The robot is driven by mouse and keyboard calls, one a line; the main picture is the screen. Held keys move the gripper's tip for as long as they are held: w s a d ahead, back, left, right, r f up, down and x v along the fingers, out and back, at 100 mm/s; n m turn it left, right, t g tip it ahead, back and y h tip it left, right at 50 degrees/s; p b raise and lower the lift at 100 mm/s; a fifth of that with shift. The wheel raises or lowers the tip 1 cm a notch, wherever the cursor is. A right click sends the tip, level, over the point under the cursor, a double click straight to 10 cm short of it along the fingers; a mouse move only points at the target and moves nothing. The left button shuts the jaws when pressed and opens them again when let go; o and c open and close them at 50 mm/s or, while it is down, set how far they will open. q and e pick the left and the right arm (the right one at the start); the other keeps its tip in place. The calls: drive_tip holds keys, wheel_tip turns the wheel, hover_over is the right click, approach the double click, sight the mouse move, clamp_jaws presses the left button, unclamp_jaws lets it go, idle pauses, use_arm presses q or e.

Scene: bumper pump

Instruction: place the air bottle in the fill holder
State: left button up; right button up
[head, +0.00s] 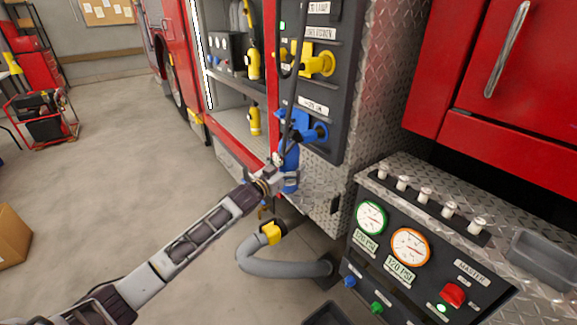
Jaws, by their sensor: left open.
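A blue cylinder (290,158), which looks like the air bottle, stands about upright at the lower edge of the truck's side, below a blue valve. A grey bracket-like part (292,179) shows against its lower half and may be the fill holder; I cannot tell how the bottle sits in it. My left gripper (279,168) is open, with its fingers at the left side of the blue cylinder. Whether they touch it is too small to tell. My right gripper is not in view.
Yellow bottles (254,119) stand on the open compartment's shelves. A blue valve (310,133) and a yellow valve (315,63) stick out above the gripper. A gauge panel (410,245) stands at the right.

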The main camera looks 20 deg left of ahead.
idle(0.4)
use_arm(q)
clamp_jaws()
drive_tip(key=shift+r, duration=0.2)
idle(0.4)
